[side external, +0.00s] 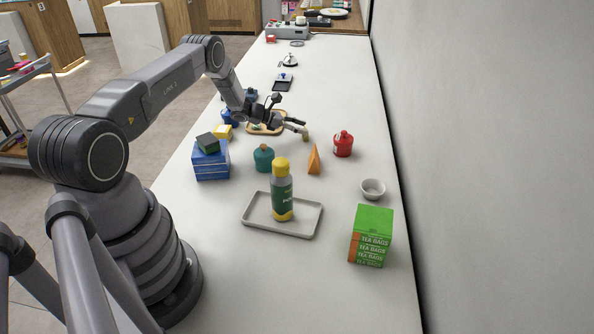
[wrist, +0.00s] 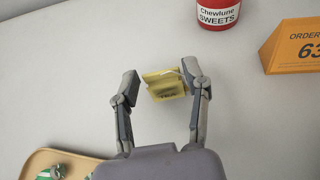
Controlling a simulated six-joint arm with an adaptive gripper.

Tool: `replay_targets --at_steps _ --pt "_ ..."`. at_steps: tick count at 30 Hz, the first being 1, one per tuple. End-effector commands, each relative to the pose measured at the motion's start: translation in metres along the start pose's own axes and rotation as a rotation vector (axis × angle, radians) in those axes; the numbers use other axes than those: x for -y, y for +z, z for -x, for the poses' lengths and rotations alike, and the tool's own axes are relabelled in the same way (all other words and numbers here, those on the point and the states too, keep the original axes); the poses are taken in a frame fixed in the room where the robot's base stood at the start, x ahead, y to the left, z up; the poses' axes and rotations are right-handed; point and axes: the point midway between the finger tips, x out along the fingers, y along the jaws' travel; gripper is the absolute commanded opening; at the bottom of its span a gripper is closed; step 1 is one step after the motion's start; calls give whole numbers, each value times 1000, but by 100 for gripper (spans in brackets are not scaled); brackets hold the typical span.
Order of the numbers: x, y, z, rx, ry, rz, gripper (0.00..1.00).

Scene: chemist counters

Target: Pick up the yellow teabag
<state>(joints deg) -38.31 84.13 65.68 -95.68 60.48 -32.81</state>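The yellow teabag (wrist: 167,92) is between the two fingertips of my gripper (wrist: 160,82) in the wrist view. The right fingertip is very close to its right edge, perhaps touching. A small gap shows between the left finger and the teabag. The fingers are spread apart, so my gripper looks open around it. In the side view my gripper (side external: 299,127) is low over the counter, with the small pale-yellow teabag (side external: 305,136) at its tips. How far the fingertips are above the counter is hard to tell.
A red Chewlune Sweets jar (wrist: 217,12) and an orange order sign (wrist: 296,45) stand to the right. A wooden tray (wrist: 40,160) is at lower left. Nearer the side camera are a teal jar (side external: 264,160), a bottle (side external: 282,190) on a grey tray (side external: 258,221) and a green tea box (side external: 371,235).

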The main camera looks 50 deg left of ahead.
Motion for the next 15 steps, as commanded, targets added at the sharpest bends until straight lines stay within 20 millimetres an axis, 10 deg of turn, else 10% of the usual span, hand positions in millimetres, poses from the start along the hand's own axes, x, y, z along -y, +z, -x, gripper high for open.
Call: replay_targets --at_steps 15 --pt "0 2 1 0 0 -1 28"
